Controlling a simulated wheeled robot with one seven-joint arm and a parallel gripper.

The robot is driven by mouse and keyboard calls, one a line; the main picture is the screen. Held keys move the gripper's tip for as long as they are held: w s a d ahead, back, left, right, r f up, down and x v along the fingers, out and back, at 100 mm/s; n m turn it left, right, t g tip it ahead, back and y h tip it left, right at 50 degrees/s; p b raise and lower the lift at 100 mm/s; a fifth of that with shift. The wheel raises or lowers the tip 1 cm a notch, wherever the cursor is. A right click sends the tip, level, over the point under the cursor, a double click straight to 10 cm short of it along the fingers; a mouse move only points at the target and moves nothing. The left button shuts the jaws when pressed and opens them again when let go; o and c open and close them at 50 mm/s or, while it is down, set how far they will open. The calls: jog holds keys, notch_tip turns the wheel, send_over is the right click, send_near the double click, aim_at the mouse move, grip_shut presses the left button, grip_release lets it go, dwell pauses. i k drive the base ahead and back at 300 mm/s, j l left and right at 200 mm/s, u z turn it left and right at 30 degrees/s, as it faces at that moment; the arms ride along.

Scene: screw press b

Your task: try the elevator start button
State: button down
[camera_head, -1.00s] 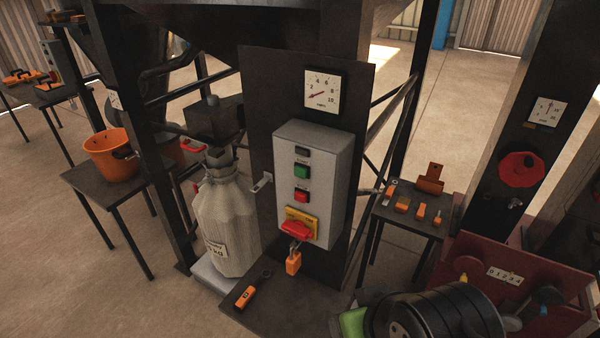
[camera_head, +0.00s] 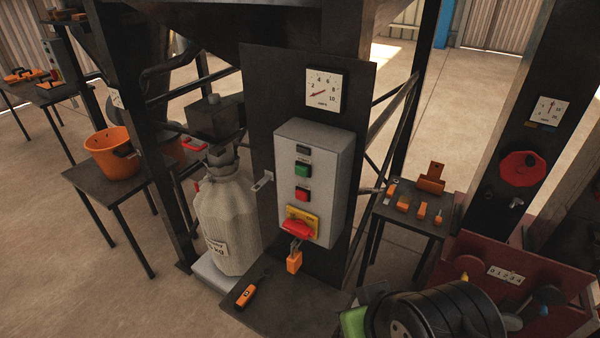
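A grey control box (camera_head: 327,160) is fixed to a dark upright panel near the middle of the view. It carries a green button (camera_head: 302,170), a red button (camera_head: 302,194) below it and a dark element (camera_head: 303,149) above; the small labels are too blurred to read. Low on the box is a red rotary handle (camera_head: 299,229) on a yellow plate (camera_head: 316,221). An orange padlock (camera_head: 294,262) hangs just below the handle. My gripper is not in view, and nothing covers the buttons.
A gauge (camera_head: 323,92) sits above the box, its needle near 2. A pale sack (camera_head: 226,225) stands to the left. An orange tagged item (camera_head: 245,295) lies on the low dark table in front. A black ribbed cylinder (camera_head: 455,315) fills the lower right. A small tool table (camera_head: 425,226) stands right.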

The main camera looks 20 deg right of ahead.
aim_at(301, 170)
jog(key=k+j+u, duration=0.1)
jog(key=j+u, duration=0.15)
jog(key=u, duration=0.2)
jog(key=j+u, duration=0.25)
jog(key=u, duration=0.2)
jog(key=j+u, duration=0.4)
jog(key=k+l, duration=0.05)
jog(key=l, duration=0.05)
